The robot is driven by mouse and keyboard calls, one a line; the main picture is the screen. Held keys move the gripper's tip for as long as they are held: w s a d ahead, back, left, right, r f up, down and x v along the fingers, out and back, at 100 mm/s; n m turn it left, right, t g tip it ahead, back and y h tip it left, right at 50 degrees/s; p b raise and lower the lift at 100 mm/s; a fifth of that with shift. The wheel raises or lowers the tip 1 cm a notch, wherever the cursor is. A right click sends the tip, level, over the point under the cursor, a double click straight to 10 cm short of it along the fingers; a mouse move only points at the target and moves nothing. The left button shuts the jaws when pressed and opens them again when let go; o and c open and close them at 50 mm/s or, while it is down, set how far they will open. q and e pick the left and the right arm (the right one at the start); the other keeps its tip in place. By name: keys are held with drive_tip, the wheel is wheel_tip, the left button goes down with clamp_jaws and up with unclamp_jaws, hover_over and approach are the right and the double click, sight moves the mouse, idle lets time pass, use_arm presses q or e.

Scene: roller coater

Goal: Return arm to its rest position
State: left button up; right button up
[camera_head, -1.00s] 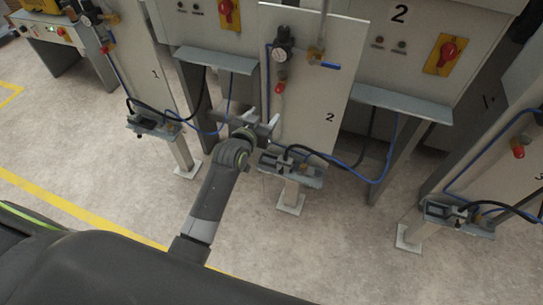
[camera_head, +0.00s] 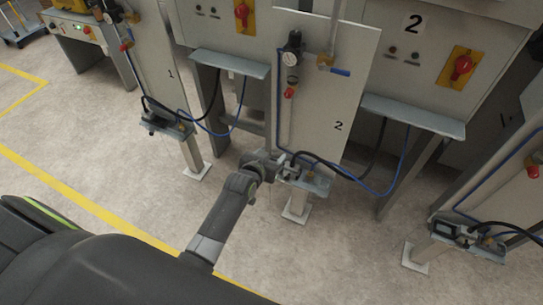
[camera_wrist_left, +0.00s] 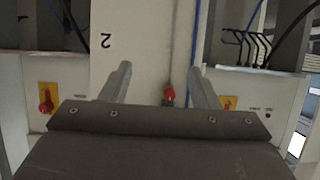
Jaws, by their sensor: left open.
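My left arm (camera_head: 222,218) reaches from the bottom of the head view toward panel 2. Its gripper (camera_head: 284,163) is in front of the lower left part of that panel, beside the small bracket; I cannot tell whether they touch. In the left wrist view the two fingers of my left gripper (camera_wrist_left: 160,78) stand apart with nothing held between them. Panel 2 (camera_wrist_left: 143,50) shows behind them, upside down, with a red knob (camera_wrist_left: 170,95) between the fingers. My right gripper is in neither view.
Panel 2 (camera_head: 330,90) carries a gauge, valve and hoses, with a bracket (camera_head: 316,184) on a post below. Panel 1 (camera_head: 160,75) stands left, another post bracket (camera_head: 470,240) right. Grey ledges (camera_head: 412,115) jut from the machine. Open floor (camera_head: 110,165) lies left.

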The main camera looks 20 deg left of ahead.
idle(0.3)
use_arm(q)
drive_tip(key=s+a+f+g+b, duration=0.2)
drive_tip(key=s+f, duration=0.4)
drive_tip(key=f, duration=0.4)
drive_tip(key=s+a+f+g+y+b, duration=0.1)
drive_tip(key=s+f+g+b, duration=0.1)
drive_tip(key=s+f, duration=0.55)
drive_tip(key=s+a+f+g+b, duration=0.2)
drive_tip(key=s+f, duration=0.3)
drive_tip(key=f, duration=0.7)
drive_tip(key=s+a+f+g+b, duration=0.1)
drive_tip(key=s+f, duration=0.4)
drive_tip(key=s, duration=0.5)
drive_tip(key=s+a+f+g+b, duration=0.1)
drive_tip(key=s+f+g+b, duration=0.1)
drive_tip(key=s+f, duration=0.4)
drive_tip(key=s+a+f+n+g+y+b, duration=0.1)
drive_tip(key=s+f+g, duration=0.2)
drive_tip(key=s, duration=1.2)
wheel_tip(320, 180, down, 3)
drive_tip(key=shift+s+a+f, duration=0.1)
drive_tip(key=shift+s+a, duration=0.2)
drive_tip(key=shift+s, duration=0.05)
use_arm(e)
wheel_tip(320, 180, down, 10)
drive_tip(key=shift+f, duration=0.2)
